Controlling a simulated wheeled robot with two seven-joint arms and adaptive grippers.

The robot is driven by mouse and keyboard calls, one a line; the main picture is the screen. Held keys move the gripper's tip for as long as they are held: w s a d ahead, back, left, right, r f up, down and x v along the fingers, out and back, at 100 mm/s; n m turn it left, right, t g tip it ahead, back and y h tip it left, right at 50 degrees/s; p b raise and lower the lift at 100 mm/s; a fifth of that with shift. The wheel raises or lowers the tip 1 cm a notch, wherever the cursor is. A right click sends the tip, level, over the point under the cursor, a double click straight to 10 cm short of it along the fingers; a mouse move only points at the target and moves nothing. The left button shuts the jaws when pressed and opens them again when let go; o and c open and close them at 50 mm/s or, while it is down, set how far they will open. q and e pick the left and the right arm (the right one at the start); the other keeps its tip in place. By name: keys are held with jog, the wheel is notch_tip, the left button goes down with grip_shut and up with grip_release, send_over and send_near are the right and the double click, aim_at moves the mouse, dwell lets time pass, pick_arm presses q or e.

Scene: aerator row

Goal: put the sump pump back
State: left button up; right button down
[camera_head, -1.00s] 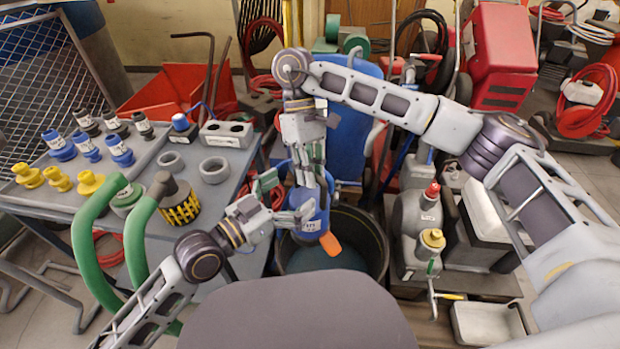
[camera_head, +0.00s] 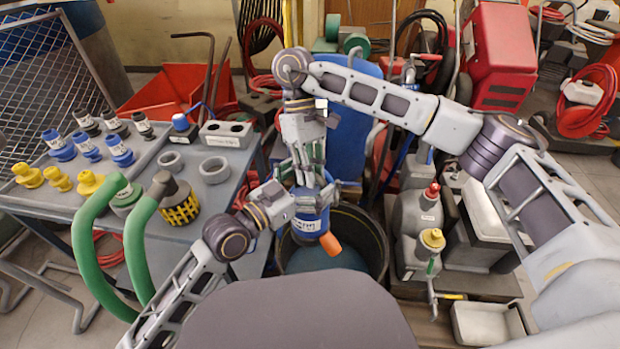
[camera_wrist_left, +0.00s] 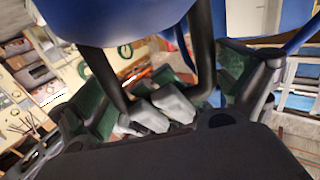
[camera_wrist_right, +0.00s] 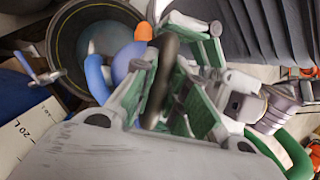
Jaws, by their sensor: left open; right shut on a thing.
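The sump pump (camera_head: 310,222), blue with a white label and an orange outlet (camera_head: 330,243), hangs over the black bucket (camera_head: 377,238). My right gripper (camera_head: 304,178) reaches down from above and is shut on the pump's dark handle, which shows between its green-padded fingers in the right wrist view (camera_wrist_right: 167,75). My left gripper (camera_head: 324,194) is open at the pump's upper part, just below the right fingers. In the left wrist view the blue body (camera_wrist_left: 125,30) fills the top and the dark handle (camera_wrist_left: 203,50) lies between the spread fingers. Whether the left fingers touch it is unclear.
A grey table (camera_head: 150,160) on the left carries blue, yellow and black fittings, grey rings and a green hose (camera_head: 90,235). Grey jugs (camera_head: 418,225) and a tray (camera_head: 487,322) stand right of the bucket. A blue barrel (camera_head: 350,130) is behind.

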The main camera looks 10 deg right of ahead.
jog(key=shift+r, duration=0.1)
pick_arm(q)
jog(key=c, duration=1.5)
jog(key=shift+r, duration=0.3)
jog(key=shift+c, duration=1)
pick_arm(e)
jog(key=c, duration=1.8)
grip_release()
jog(key=shift+c, duration=0.2)
jog(key=o, duration=0.5)
jog(key=shift+w+r, duration=0.1)
jog(key=v, duration=1.1)
jog(key=shift+r, duration=0.25)
jog(key=shift+w+a, duration=0.1)
jog(key=shift+a, duration=0.1)
